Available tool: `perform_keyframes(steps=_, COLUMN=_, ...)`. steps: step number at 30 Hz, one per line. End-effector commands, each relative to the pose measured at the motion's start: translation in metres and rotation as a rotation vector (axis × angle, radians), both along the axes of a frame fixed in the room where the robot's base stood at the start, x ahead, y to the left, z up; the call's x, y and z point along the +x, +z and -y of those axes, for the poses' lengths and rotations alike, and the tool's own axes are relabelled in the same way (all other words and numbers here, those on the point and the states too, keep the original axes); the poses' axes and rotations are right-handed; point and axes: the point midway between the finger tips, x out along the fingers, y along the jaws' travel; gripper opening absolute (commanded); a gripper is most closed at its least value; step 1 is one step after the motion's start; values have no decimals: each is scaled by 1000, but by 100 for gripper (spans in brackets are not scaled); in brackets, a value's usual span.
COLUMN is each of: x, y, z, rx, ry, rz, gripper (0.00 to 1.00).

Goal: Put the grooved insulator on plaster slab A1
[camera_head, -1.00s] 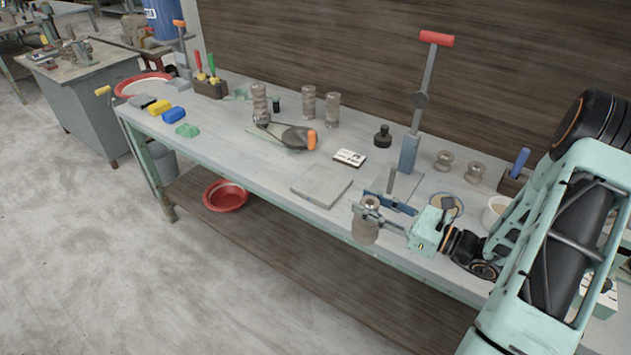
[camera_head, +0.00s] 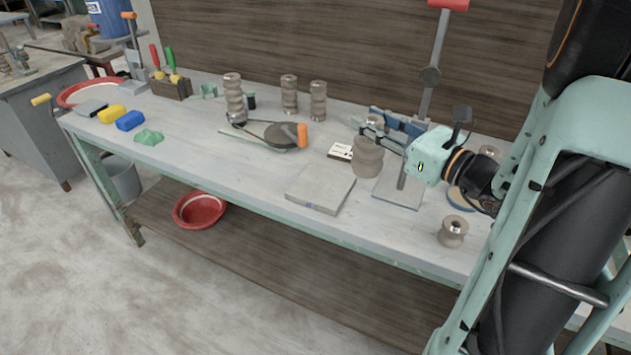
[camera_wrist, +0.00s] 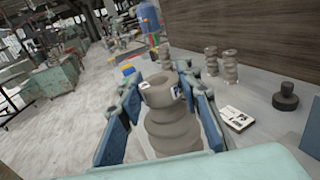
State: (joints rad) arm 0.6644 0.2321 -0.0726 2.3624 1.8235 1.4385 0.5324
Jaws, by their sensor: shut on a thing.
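My gripper (camera_head: 375,127) is shut on a grey-brown grooved insulator (camera_head: 368,158), holding it upright by its upper part. In the wrist view the insulator (camera_wrist: 172,122) stands between the blue finger pads. In the head view it appears over the bench, behind and right of a pale square slab (camera_head: 320,190); its exact height is unclear. That slab is bare on top, with a small blue mark on its front edge; I cannot read a label. A second flat slab (camera_head: 402,196) lies to the right, partly hidden by the grey upright in front of it.
Other grooved insulators (camera_head: 234,98) (camera_head: 289,93) (camera_head: 318,100) stand at the back. A short spool-like piece (camera_head: 453,232) is at right. A white card (camera_head: 341,151), an orange-handled tool (camera_head: 303,136) and a red-topped lever (camera_head: 430,75) are nearby.

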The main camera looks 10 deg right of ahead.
Motion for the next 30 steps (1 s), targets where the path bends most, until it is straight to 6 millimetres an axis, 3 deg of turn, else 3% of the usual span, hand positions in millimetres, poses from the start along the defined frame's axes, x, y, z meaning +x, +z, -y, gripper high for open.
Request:
perform_keyframes(steps=5, x=19, y=-9, z=-14, rx=4, ry=1, rz=0, gripper=0)
perform_keyframes(steps=15, x=82, y=-49, z=-54, rx=4, ry=1, rz=-1, gripper=0)
perform_keyframes(steps=21, x=102, y=-78, z=-67, rx=4, ry=-1, rz=0, gripper=0)
perform_keyframes(steps=30, x=115, y=-97, z=-76, rx=2, ry=-1, rz=2, gripper=0)
